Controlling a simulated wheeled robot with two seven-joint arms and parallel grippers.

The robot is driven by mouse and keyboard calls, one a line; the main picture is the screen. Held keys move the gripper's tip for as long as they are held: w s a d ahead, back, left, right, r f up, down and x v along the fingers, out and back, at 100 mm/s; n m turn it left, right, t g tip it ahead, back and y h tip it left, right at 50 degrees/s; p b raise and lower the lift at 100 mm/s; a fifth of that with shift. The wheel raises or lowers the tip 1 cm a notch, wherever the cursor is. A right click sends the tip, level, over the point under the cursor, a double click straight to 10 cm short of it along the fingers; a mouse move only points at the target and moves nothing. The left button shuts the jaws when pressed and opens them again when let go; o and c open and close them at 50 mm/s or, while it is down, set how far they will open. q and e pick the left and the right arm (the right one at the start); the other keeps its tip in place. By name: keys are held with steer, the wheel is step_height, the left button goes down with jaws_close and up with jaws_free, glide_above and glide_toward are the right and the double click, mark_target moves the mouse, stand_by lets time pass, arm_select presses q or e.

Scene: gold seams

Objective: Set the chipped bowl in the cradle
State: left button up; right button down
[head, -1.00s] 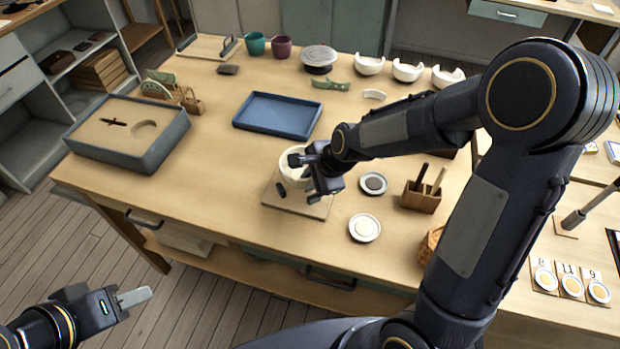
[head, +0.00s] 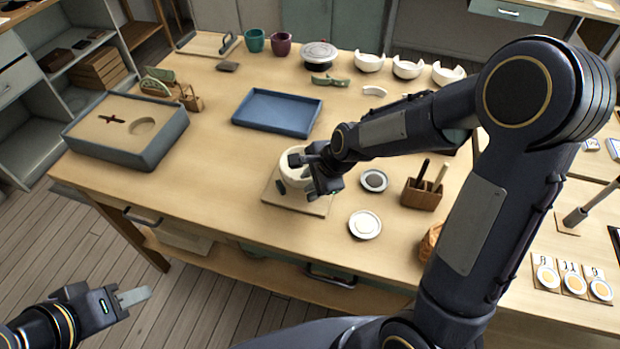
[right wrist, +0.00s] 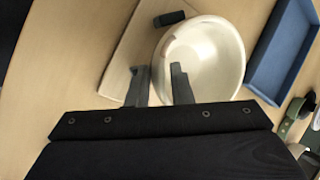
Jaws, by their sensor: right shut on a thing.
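A cream-white bowl (head: 290,157) is at the middle front of the table, partly hidden by my right gripper (head: 304,173). In the right wrist view the bowl (right wrist: 207,62) has one finger inside its rim and one outside; the gripper (right wrist: 157,74) is shut on the rim. A flat wooden board with a dark block, apparently the cradle (head: 312,207), lies under and beside the bowl.
A blue tray (head: 278,112) lies behind the bowl. Two small round dishes (head: 374,180) (head: 364,225) and a wooden tool holder (head: 423,196) stand to the right. A grey box (head: 130,130) is at the left. Several white notched bowls (head: 407,69) stand at the back.

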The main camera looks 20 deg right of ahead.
steer(key=shift+f, duration=0.35)
stand_by(0.3)
steer(key=c, duration=1.3)
jaws_free()
steer(key=shift+o, duration=0.5)
steer(key=shift+s+f, duration=0.1)
steer(key=shift+f, duration=0.05)
steer(key=shift+s+f, duration=0.1)
steer(key=shift+c, duration=0.8)
